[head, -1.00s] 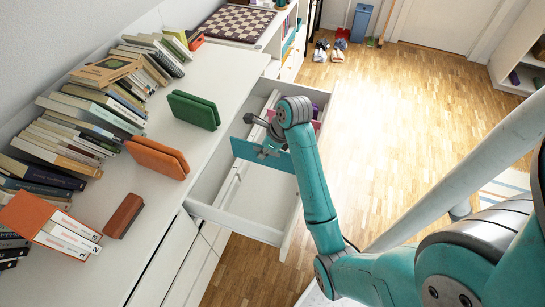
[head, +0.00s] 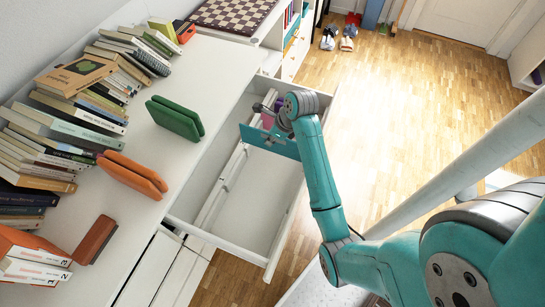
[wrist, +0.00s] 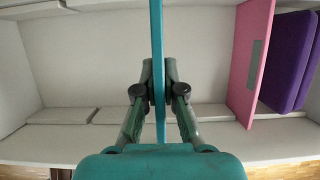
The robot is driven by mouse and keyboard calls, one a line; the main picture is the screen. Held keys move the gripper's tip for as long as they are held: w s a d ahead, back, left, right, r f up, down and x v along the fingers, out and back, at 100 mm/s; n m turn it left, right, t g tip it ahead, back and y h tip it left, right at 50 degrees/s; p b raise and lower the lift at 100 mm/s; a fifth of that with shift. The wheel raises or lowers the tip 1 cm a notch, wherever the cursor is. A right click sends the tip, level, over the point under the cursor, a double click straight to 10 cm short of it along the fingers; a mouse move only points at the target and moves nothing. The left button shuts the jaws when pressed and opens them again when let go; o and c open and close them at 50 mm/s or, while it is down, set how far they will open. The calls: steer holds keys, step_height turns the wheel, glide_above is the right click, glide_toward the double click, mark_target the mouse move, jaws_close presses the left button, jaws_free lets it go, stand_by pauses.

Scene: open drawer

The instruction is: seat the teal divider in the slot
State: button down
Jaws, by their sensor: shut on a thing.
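My gripper (wrist: 159,75) is shut on the teal divider (wrist: 157,30), which shows edge-on in the wrist view and upright between the fingers. In the head view the teal divider (head: 268,142) is at the open drawer (head: 265,205), crosswise over its far half. My gripper (head: 280,117) is at its far side, partly hidden by my arm. In the wrist view, low white rails (wrist: 62,115) with narrow gaps run along the drawer's sides. One gap (wrist: 92,116) shows left of the divider. The divider's lower edge is hidden, so I cannot tell its height over the floor.
A pink divider (wrist: 251,60) stands to the right in the wrist view, with purple items (wrist: 289,55) beyond it. The drawer's near half is empty.

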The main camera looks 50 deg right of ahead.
mark_target(283, 145)
step_height(283, 145, down, 12)
steer(key=shift+f, duration=0.1)
stand_by(0.5)
steer(key=shift+f, duration=0.15)
steer(key=c, duration=1.3)
jaws_free()
steer(key=v, duration=1.2)
steer(key=shift+r, duration=0.2)
